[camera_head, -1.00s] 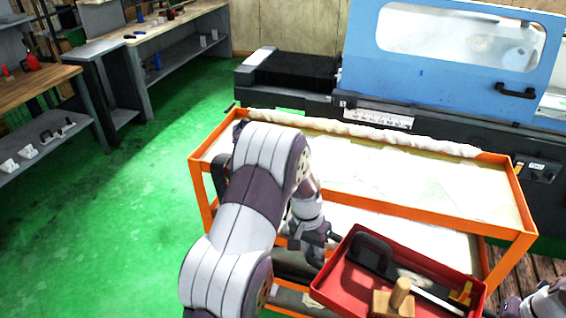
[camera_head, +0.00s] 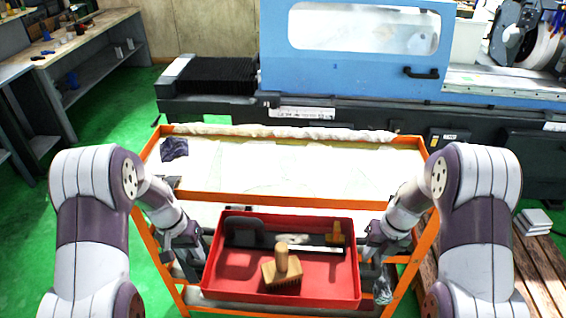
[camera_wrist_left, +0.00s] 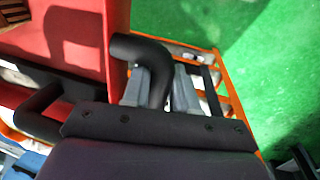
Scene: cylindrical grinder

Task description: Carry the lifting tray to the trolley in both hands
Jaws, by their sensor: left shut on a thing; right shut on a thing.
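The lifting tray (camera_head: 325,284) is red and looks about level in the head view, in front of the trolley's near edge. It holds a wooden block with a peg (camera_head: 281,272), a dark handled piece (camera_head: 243,232), a flat metal strip and a small orange-brown piece (camera_head: 336,234). My left gripper (camera_head: 190,252) is shut on the tray's left handle; the left wrist view shows this black handle (camera_wrist_left: 146,52) between the fingers. My right gripper (camera_head: 374,256) is shut at the tray's right side, its handle mostly hidden. The trolley (camera_head: 290,201) has an orange frame and a pale top.
A dark crumpled cloth (camera_head: 174,148) lies on the trolley top's left end, and a white roll (camera_head: 280,132) runs along its back edge. Most of the top is clear. The blue grinder (camera_head: 360,75) stands behind. Green floor is free at left; wooden slats lie at right.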

